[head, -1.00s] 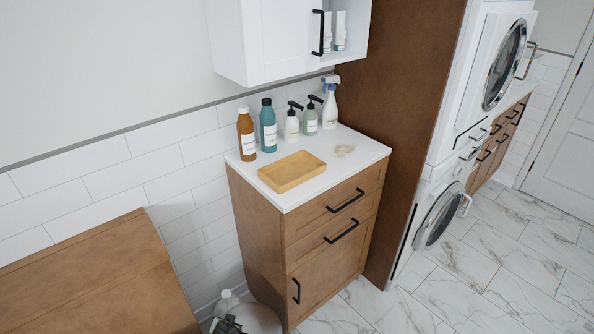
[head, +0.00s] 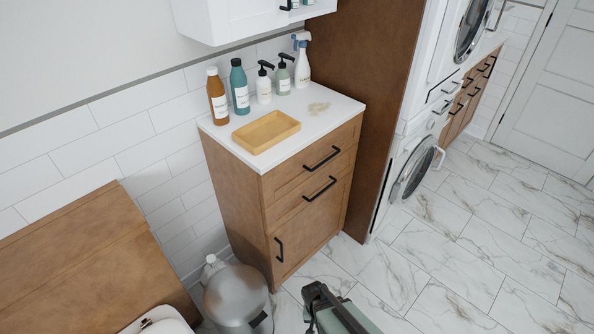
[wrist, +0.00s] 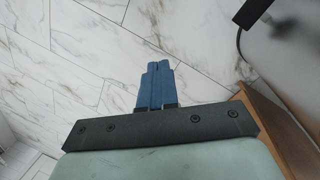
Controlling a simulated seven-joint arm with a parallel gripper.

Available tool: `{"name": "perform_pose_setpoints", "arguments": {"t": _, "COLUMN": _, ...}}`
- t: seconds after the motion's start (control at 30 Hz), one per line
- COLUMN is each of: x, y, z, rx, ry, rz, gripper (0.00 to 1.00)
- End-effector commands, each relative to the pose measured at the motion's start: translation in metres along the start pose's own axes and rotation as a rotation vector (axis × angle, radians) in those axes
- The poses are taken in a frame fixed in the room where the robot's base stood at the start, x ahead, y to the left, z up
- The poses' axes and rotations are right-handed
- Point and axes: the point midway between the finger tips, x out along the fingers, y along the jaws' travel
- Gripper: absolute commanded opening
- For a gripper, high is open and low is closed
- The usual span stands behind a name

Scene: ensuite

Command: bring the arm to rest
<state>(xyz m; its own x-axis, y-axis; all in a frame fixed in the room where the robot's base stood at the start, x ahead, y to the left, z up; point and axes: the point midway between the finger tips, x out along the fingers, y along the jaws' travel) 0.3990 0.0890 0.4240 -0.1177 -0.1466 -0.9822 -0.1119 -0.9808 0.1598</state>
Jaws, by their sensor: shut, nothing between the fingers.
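My gripper (wrist: 159,68) shows in the wrist view, its two blue fingers closed together with nothing between them. The fingers are in front of marble-look floor tiles (wrist: 90,60) and apart from everything around. In the head view, a dark and pale green part of my arm (head: 345,318) shows at the bottom edge, in front of the cabinet and over the floor. The blue fingers cannot be made out there.
A wooden cabinet (head: 232,190) holds a yellow tray (head: 266,133), several bottles and a beige smear (head: 318,108). A rounded grey bin (head: 236,298) stands left of my arm. A washing machine (head: 405,175) is further right. The floor (head: 470,260) at right is clear.

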Motion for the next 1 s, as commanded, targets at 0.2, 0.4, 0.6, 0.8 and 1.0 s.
{"name": "perform_pose_setpoints", "arguments": {"t": 0.2, "x": 0.017, "y": 0.059, "z": 0.056, "rx": -0.055, "ry": -0.212, "rz": -0.002, "gripper": 0.0}}
{"name": "perform_pose_setpoints", "arguments": {"t": 0.4, "x": 0.022, "y": 0.091, "z": 0.104, "rx": -0.113, "ry": -0.375, "rz": -0.053, "gripper": 0.0}}
{"name": "perform_pose_setpoints", "arguments": {"t": 0.6, "x": 0.022, "y": 0.104, "z": 0.131, "rx": -0.149, "ry": -0.463, "rz": -0.102, "gripper": 0.0}}
{"name": "perform_pose_setpoints", "arguments": {"t": 0.8, "x": 0.022, "y": 0.106, "z": 0.137, "rx": -0.158, "ry": -0.482, "rz": -0.116, "gripper": 0.0}}
{"name": "perform_pose_setpoints", "arguments": {"t": 1.0, "x": 0.022, "y": 0.106, "z": 0.136, "rx": -0.158, "ry": -0.481, "rz": -0.115, "gripper": 0.0}}
